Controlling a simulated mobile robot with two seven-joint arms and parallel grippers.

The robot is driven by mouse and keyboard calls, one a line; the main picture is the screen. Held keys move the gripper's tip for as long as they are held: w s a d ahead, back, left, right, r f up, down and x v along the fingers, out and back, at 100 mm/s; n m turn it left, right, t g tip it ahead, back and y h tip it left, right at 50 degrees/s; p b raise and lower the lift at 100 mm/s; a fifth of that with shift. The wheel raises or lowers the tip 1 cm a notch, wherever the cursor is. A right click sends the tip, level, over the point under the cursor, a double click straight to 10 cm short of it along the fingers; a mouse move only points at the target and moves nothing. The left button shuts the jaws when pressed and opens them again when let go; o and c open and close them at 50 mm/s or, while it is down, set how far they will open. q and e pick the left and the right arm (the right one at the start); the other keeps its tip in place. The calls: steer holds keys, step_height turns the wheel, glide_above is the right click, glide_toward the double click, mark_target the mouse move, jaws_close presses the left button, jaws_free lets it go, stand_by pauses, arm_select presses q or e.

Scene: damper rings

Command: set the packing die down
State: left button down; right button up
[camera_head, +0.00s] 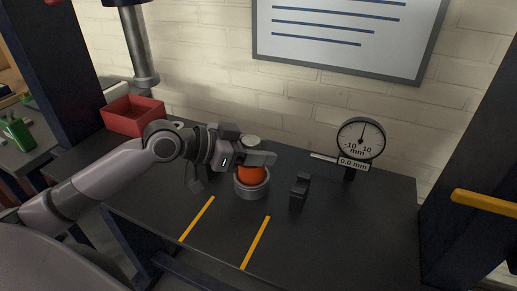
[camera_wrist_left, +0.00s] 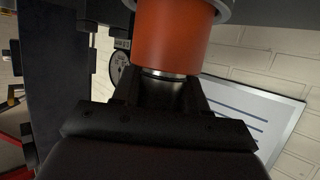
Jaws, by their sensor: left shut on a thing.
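The packing die appears to be the orange cylinder (camera_head: 251,173), with a silver part at its top (camera_head: 252,141). It looks upright, with its lower end at or inside a round grey ring-like holder (camera_head: 252,190) on the dark bench; whether it rests there I cannot tell. My left gripper (camera_head: 262,158) is shut on the die near its top. In the left wrist view the orange body (camera_wrist_left: 172,35) and a silver band lie by the fingers (camera_wrist_left: 162,90), with a grey rim at the image top. The fingers' contact is partly hidden. My right gripper is not in view.
A black upright block (camera_head: 299,191) stands right of the holder. A dial gauge (camera_head: 360,138) reading 0.0 mm is behind it. A red bin (camera_head: 133,115) sits at the back left. Two yellow strips (camera_head: 256,243) mark the bench front. The bench's right front is clear.

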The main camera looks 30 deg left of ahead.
arm_select(q)
steer(key=c, duration=0.6)
jaws_free()
steer(key=shift+r, duration=0.2)
steer(key=shift+o, duration=0.4)
steer(key=shift+f, duration=0.35)
steer(key=b+v, duration=0.1)
steer(key=v, duration=0.6)
steer(key=shift+r+b, duration=0.3)
steer(key=shift+r, duration=0.05)
steer(key=shift+s, duration=0.1)
jaws_close()
steer(key=shift+s, duration=0.1)
